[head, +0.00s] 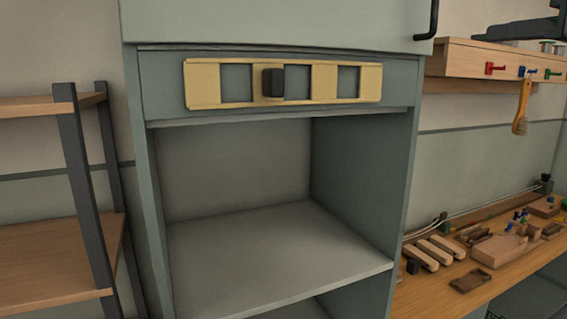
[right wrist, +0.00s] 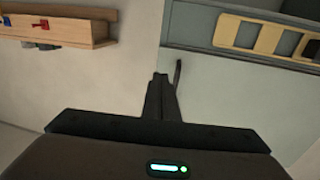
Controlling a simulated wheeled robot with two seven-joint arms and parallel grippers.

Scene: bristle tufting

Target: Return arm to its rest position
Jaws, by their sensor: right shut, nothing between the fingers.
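My right gripper (head: 480,38) shows dark at the upper right corner of the head view, in front of the wooden ledge, its fingers toward the left. In the right wrist view its fingers (right wrist: 157,82) are together and empty. A black door handle (head: 434,20) is on the cabinet's upper door, left of the gripper; it also shows just beside the fingers in the right wrist view (right wrist: 178,76). The gripper appears apart from the handle. My left gripper is not in view.
The cabinet (head: 280,125) has an open bay and a yellow slotted frame (head: 205,84) with a black block (head: 273,82). A wooden ledge (head: 455,60) with coloured hooks and a hanging brush (head: 521,110) is at right. The workbench (head: 425,295) holds several parts. Shelving (head: 50,255) stands at left.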

